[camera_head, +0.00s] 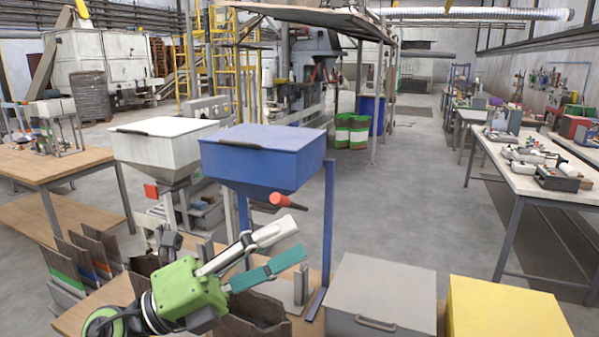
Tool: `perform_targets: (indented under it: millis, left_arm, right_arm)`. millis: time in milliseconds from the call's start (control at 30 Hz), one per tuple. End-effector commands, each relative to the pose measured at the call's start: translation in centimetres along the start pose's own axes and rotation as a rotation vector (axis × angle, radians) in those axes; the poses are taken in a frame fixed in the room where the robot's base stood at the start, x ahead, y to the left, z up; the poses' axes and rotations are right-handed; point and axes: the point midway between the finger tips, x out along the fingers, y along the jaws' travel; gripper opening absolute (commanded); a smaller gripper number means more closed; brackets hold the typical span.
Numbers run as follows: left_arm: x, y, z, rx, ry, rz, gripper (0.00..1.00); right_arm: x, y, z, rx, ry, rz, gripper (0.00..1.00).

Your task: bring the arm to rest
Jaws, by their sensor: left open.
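My left gripper (294,243) comes in from the lower left, in front of the blue hopper and above the wooden bench. It has a green body and two long fingers, one pale grey and one teal. The fingers are apart and I see nothing held between them. They point up and to the right, below the red-tipped lever (288,201) of the blue hopper; I cannot tell how far apart they are in depth. My right gripper is not in view.
The blue hopper (262,158) and a white hopper (160,148) stand behind the gripper. Upright bags (88,262) are at the lower left. A grey box (385,285) and a yellow box (505,310) are at the lower right. Open floor (420,190) lies beyond.

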Motion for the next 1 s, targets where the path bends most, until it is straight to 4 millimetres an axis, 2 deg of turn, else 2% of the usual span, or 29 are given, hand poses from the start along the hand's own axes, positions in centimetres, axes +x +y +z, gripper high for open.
perform_targets:
  millis: [67,167,267,300,367,433,567,667,700,833,1000]
  left_arm:
    - [-1.1,-0.5,2.4,-0.146,-0.189,-0.087,0.54]
    - [-4.0,0.4,5.8,-0.326,-0.440,-0.154,0.54]
    - [-8.3,3.4,8.5,-0.515,-0.699,-0.178,0.54]
    - [-10.3,5.1,9.1,-0.592,-0.804,-0.172,0.54]
    - [-13.6,8.1,9.3,-0.708,-0.961,-0.153,0.54]
    - [-17.4,11.8,8.5,-0.840,-1.136,-0.110,0.54]
    - [-24.0,18.1,4.4,-1.061,-1.418,0.011,0.54]
    - [-28.4,22.0,-0.6,-1.218,-1.607,0.134,0.54]
    - [-29.9,23.2,-2.8,-1.277,-1.674,0.189,0.54]
    - [-33.8,25.6,-10.3,-1.445,-1.851,0.370,0.54]
    - [-36.7,26.4,-18.4,-1.603,-1.993,0.581,0.54]
  right_arm:
    - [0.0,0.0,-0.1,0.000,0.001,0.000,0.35]
    - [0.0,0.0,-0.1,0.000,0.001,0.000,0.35]
    - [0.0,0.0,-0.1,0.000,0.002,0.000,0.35]
    - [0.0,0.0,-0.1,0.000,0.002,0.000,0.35]
    - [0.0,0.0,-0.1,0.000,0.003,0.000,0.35]
    - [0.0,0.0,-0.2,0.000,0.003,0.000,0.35]
    - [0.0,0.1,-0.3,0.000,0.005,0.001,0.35]
    - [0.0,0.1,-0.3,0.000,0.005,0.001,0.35]
    - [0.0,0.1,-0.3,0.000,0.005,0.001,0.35]
    - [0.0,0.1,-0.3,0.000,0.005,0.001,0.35]
    - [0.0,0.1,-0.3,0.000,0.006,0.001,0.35]
